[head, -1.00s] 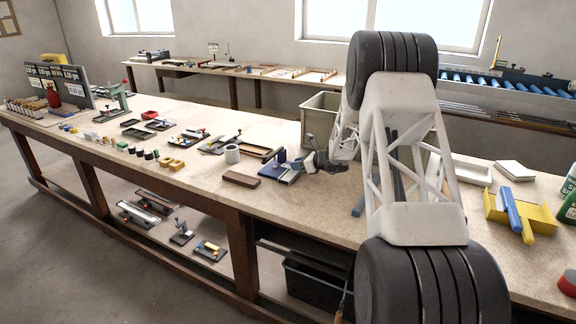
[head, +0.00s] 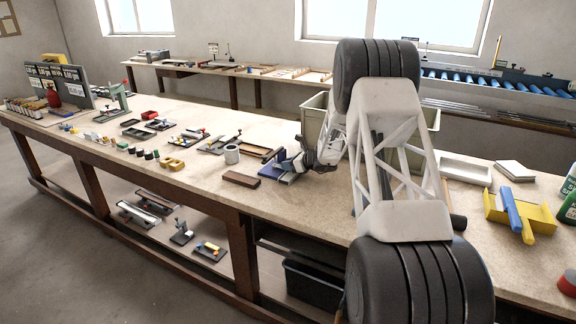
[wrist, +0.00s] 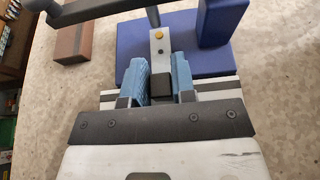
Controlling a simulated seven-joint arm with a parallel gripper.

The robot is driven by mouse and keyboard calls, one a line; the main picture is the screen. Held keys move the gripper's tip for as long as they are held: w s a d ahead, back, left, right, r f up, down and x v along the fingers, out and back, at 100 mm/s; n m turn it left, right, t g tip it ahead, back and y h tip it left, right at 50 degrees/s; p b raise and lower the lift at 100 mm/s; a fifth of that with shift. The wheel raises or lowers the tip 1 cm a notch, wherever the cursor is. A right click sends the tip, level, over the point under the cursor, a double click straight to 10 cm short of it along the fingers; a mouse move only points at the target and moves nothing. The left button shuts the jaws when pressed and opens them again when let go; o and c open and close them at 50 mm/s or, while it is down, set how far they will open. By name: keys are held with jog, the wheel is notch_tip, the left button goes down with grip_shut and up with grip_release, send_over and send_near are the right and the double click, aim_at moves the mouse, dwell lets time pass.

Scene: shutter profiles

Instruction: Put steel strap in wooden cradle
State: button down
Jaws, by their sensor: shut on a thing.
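My gripper (wrist: 160,82) is shut on a small black block (wrist: 161,88) at the near edge of a blue fixture (wrist: 195,61). Blue finger pads press on both its sides. In the head view my gripper (head: 300,164) is at the right of this fixture (head: 275,168). A grey metal piece with a yellow button (wrist: 159,36) lies just beyond the block. A pale grey strip (wrist: 218,86) shows on both sides of the fingers; I cannot tell whether it is the steel strap. A brown block (head: 240,179), possibly the wooden cradle, lies left of the fixture.
A dark bar (wrist: 75,13) crosses above the fixture in the wrist view. A grey bin (head: 313,118) is behind my arm. Bare bench top lies in front of the fixture.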

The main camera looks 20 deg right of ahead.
jog(key=shift+f, duration=0.2)
jog(key=c, duration=0.9)
grip_release()
jog(key=shift+c, duration=0.2)
jog(key=shift+v, duration=3.95)
